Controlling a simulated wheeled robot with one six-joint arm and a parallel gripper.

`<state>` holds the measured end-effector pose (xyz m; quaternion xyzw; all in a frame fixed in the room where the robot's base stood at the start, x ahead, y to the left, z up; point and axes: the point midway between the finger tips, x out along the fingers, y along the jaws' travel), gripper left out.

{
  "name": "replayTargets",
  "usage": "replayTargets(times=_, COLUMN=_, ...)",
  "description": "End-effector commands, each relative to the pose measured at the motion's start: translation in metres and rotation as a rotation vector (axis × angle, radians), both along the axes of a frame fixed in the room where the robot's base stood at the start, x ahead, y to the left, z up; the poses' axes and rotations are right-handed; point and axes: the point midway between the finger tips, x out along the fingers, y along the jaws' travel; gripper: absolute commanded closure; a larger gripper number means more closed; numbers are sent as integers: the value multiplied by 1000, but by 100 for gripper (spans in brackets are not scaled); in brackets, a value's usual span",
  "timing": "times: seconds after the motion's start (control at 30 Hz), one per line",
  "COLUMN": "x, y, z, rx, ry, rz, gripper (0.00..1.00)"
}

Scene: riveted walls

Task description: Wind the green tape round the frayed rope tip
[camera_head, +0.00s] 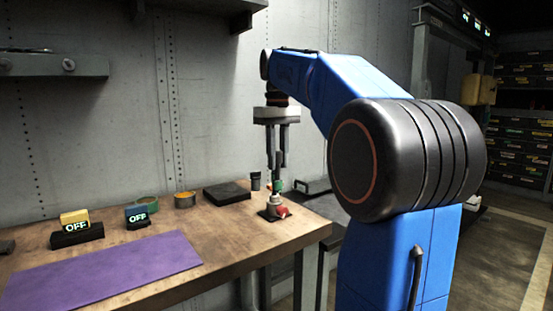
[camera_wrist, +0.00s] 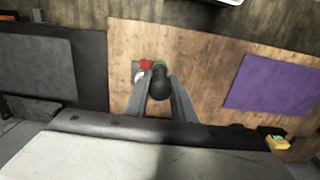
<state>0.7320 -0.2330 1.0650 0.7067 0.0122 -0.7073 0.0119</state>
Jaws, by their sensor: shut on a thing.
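My gripper (camera_head: 278,165) points down over the right end of the wooden bench. Its fingers are shut on a dark, round-ended thing (camera_wrist: 160,82), which shows between them in the wrist view; I cannot tell what it is. Just below is a small dark-based stand (camera_head: 269,214) with a red part (camera_head: 283,211). A green piece (camera_head: 277,186) shows at its top, close to the fingertips; I cannot tell if they touch. A green-edged roll (camera_head: 148,204), perhaps tape, lies farther left on the bench. I cannot make out a frayed rope tip.
A yellow-orange roll (camera_head: 185,200), a flat black block (camera_head: 227,192) and a dark cup (camera_head: 255,180) stand along the back. Two blocks marked OFF, one yellow (camera_head: 75,219) and one blue (camera_head: 137,214), are at left. A purple mat (camera_head: 105,270) lies clear in front.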

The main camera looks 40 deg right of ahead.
Motion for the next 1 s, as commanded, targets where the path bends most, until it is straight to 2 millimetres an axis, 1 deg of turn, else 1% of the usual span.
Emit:
replayTargets(times=0.23, x=0, y=0, z=1, rx=0, ry=0, rz=0, gripper=100)
replayTargets(times=0.33, x=0, y=0, z=4, rx=0, ry=-1, rz=0, gripper=100)
replayTargets(times=1.0, x=-6, y=4, z=47, rx=-1, ry=-2, rz=0, gripper=100)
